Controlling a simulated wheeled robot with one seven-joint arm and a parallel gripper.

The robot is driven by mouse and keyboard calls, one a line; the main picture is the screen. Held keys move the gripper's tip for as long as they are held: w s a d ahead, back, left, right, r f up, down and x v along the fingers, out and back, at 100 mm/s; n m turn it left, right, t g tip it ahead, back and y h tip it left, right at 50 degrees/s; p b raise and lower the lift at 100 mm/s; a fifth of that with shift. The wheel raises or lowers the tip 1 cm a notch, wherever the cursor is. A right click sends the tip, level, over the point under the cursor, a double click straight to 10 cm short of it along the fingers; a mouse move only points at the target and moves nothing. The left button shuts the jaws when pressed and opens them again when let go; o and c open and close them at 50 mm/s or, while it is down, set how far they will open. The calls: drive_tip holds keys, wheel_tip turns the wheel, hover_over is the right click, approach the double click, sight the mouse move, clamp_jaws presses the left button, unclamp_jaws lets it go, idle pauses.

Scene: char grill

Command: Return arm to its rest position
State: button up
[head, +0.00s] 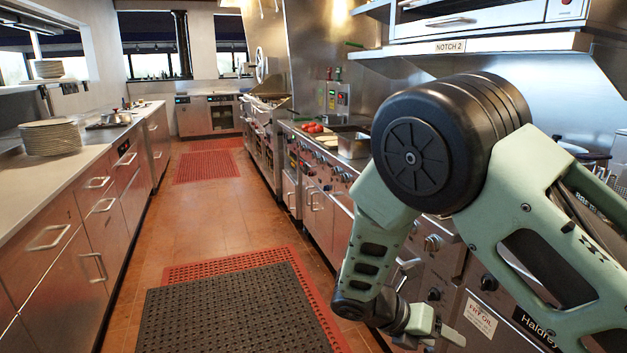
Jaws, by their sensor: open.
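My arm, pale green with a large black joint, fills the right side of the head view. It is bent, with its lower part hanging down in front of the cooking line. My gripper (438,327) is low at the bottom right of centre, in front of the appliance fronts. Its pale finger parts stand apart, and I see nothing held between them. The arm hides part of the counter and the fronts behind it.
A steel cooking line (320,180) with knobs runs along the right, under a shelf marked NOTCH 2 (480,45). A left counter (60,173) holds stacked plates (50,137). The aisle floor (215,220) is open, with a black mat (235,312) and red mats.

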drive_tip(key=s+a+r+m+y, duration=0.5)
drive_tip(key=s+r+m, duration=0.3)
drive_tip(key=s+m, duration=0.2)
drive_tip(key=s+a+r+m+y+p, duration=0.1)
drive_tip(key=s+a+r+m+y, duration=0.4)
drive_tip(key=s+r+m, duration=0.3)
drive_tip(key=s+m+y, duration=0.1)
drive_tip(key=s+m, duration=0.1)
drive_tip(key=s, duration=0.1)
drive_tip(key=shift+s+r, duration=0.2)
drive_tip(key=shift+s, duration=0.2)
drive_tip(key=shift+s+r+m+y, duration=0.15)
drive_tip(key=shift+s+m+y, duration=0.15)
drive_tip(key=shift+m, duration=0.2)
drive_tip(key=shift+c, duration=0.4)
